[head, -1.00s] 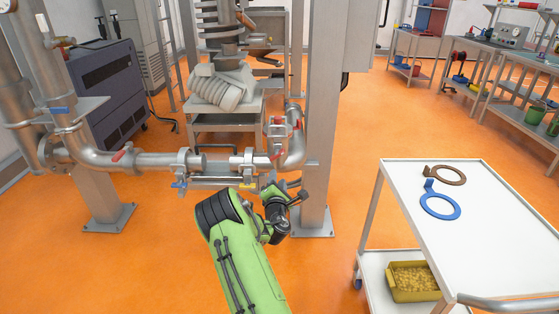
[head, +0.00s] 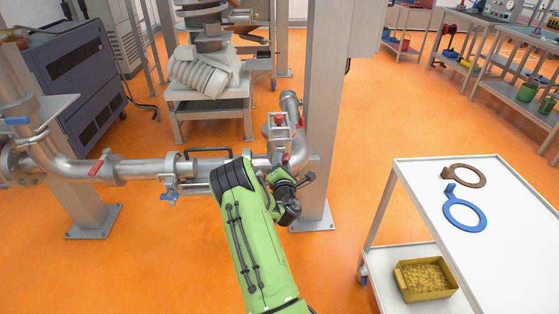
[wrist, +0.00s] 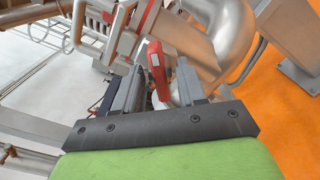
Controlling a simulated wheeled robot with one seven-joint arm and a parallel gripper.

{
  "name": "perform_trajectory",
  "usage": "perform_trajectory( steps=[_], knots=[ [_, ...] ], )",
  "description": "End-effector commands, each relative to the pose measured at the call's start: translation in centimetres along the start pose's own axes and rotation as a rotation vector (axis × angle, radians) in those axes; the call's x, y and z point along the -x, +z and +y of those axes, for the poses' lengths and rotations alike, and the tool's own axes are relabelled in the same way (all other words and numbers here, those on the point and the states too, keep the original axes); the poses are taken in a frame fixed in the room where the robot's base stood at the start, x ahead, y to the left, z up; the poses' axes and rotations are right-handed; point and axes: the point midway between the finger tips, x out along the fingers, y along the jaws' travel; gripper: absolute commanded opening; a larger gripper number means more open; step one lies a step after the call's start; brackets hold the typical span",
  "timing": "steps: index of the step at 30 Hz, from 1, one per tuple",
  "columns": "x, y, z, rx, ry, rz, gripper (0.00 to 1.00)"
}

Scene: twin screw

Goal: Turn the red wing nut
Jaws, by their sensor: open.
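The red wing nut (wrist: 157,68) shows in the wrist view, upright and slightly tilted, between the two dark fingers of my gripper (wrist: 158,82). The fingers are apart, with a gap on each side of the nut at this angle; I cannot tell whether either touches it. In the head view a small red part (head: 286,157), seemingly the same nut, shows by the pipe bend just above my wrist. My arm hides most of the gripper and the nearby clamp there.
The steel pipe (head: 140,168) runs left, with a red lever (head: 99,164) and blue handles. A post (head: 320,130) stands close right of my wrist. A white cart (head: 487,240) with blue and brown rings is at right. Orange floor lies clear between.

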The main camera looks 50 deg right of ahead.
Motion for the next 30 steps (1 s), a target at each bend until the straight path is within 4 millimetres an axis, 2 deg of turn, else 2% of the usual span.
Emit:
perform_trajectory(
  steps=[2, 9, 10, 20, 30],
  knots=[
    [0.0, -0.02, -0.02, 0.0, 0.0, 0.0, 0.39],
    [-0.01, -0.02, -0.02, 0.0, 0.0, 0.0, 0.02],
    [-0.01, -0.02, -0.02, 0.0, -0.001, 0.0, 0.0],
    [0.0, -0.05, -0.06, -0.053, -0.001, 0.0, 0.0],
    [0.0, -0.04, -0.1, -0.286, -0.001, -0.001, 0.0]
  ],
)
